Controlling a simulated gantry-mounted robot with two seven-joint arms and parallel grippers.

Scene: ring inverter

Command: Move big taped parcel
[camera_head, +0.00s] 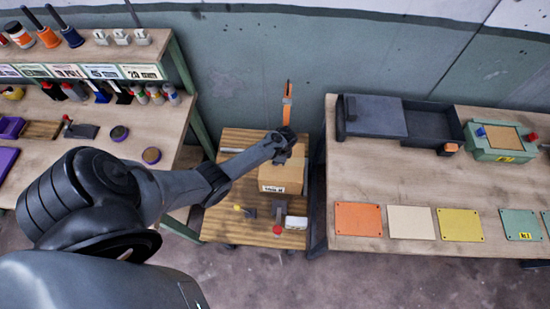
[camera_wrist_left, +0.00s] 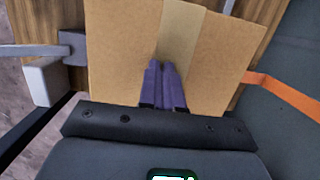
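The big taped parcel (camera_head: 282,177) is a brown cardboard box with a label on its front. It sits on a low wooden-topped stand between two tables. My left gripper (camera_head: 287,150) is at the parcel's top, partly hiding it in the head view. In the left wrist view the parcel (camera_wrist_left: 115,45) shows a paler tape strip down its middle. The purple fingers of my left gripper (camera_wrist_left: 165,80) lie close together over that tape, with nothing visible between them. I cannot tell whether they touch the cardboard. My right gripper is not in view.
The right table (camera_head: 350,165) holds trays and coloured plates. The left workbench (camera_head: 175,130) holds tools and small parts.

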